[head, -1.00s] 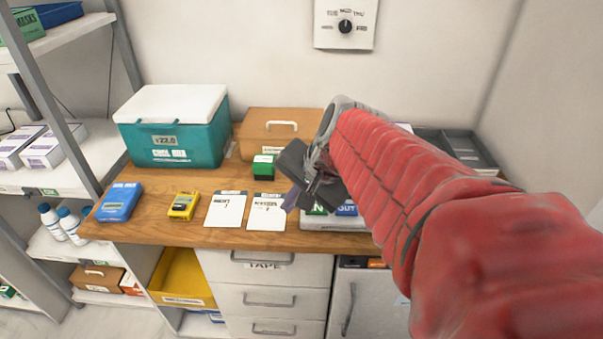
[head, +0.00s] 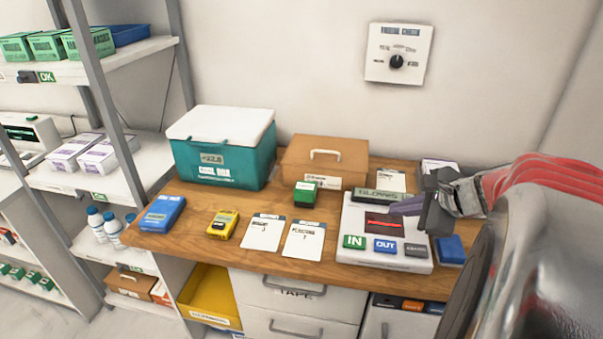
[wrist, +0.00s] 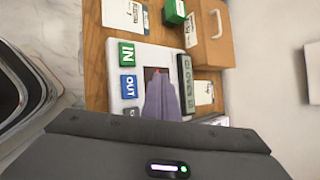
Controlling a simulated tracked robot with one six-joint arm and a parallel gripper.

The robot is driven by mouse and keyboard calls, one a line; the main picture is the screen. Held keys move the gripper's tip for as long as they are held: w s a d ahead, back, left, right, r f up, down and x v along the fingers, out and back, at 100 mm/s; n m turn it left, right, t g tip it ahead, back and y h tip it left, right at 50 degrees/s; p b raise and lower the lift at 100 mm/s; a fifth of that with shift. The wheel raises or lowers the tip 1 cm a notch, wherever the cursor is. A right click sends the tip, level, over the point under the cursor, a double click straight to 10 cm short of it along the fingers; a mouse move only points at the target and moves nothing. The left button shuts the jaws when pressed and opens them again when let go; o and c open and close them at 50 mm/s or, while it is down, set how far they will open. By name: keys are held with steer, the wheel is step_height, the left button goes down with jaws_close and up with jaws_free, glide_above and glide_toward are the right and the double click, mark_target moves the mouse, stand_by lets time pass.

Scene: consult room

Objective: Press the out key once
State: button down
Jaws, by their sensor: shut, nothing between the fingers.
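A white key panel (head: 357,254) lies on the wooden counter at the right. Along its front edge are a green IN key (head: 354,242), a blue OUT key (head: 385,246) and a grey key (head: 415,250). The panel has a dark screen with a red line (head: 383,223). In the wrist view the OUT key (wrist: 129,86) sits beside the IN key (wrist: 127,54), left of my fingers. My gripper (head: 405,208) is shut and empty, over the right part of the panel, with its tips near the screen. It appears apart from the OUT key.
Two white cards (head: 303,240), a yellow device (head: 223,224) and a blue box (head: 162,214) lie left of the panel. A green box (head: 305,193), a brown case (head: 325,161) and a teal cool box (head: 221,150) stand behind. A blue block (head: 450,249) is right of the panel.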

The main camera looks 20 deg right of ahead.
mark_target(389, 249)
stand_by(0.3)
steer(key=shift+a+f, duration=0.1)
steer(key=shift+f, duration=4.3)
steer(key=shift+f, duration=0.15)
steer(key=shift+w+f, duration=0.1)
steer(key=shift+f, duration=0.15)
steer(key=shift+f, duration=0.5)
steer(key=shift+r, duration=0.95)
steer(key=shift+r, duration=0.15)
steer(key=shift+r, duration=2.35)
